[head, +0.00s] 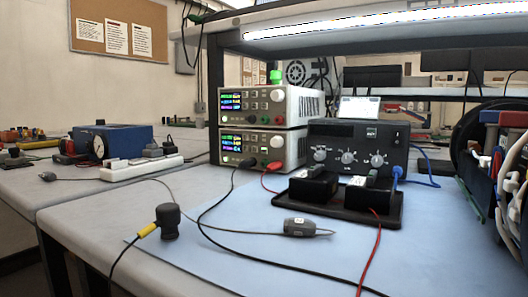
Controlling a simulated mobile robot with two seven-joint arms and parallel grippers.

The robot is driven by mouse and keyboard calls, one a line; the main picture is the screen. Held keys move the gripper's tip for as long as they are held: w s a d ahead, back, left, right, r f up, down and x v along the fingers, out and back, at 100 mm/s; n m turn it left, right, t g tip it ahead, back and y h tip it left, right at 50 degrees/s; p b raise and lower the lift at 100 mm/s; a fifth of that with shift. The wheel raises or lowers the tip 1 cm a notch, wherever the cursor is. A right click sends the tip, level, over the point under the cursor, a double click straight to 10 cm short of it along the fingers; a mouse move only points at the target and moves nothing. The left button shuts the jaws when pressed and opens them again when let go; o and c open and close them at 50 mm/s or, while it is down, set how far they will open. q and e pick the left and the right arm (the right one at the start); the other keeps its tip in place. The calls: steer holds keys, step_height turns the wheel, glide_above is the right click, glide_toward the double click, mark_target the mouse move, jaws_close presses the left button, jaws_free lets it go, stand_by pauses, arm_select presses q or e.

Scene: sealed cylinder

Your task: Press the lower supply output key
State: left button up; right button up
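Two bench power supplies are stacked at the middle of the bench in the head view. The lower supply (287,147) has a lit display (231,142) with coloured readings, small keys right of it, and a round knob (277,141). A black plug and a red plug (274,167) sit at its lower front. Which small key is the output key is too small to tell. The upper supply (300,104) rests on it, also with a lit display (231,101). Neither of my grippers is in view.
A dark instrument box (358,133) with several knobs stands right of the supplies. In front are a black tray (372,215) with black blocks, a grey clip (299,227) and a black cylinder (168,220). Black and red cables cross the blue mat (250,260).

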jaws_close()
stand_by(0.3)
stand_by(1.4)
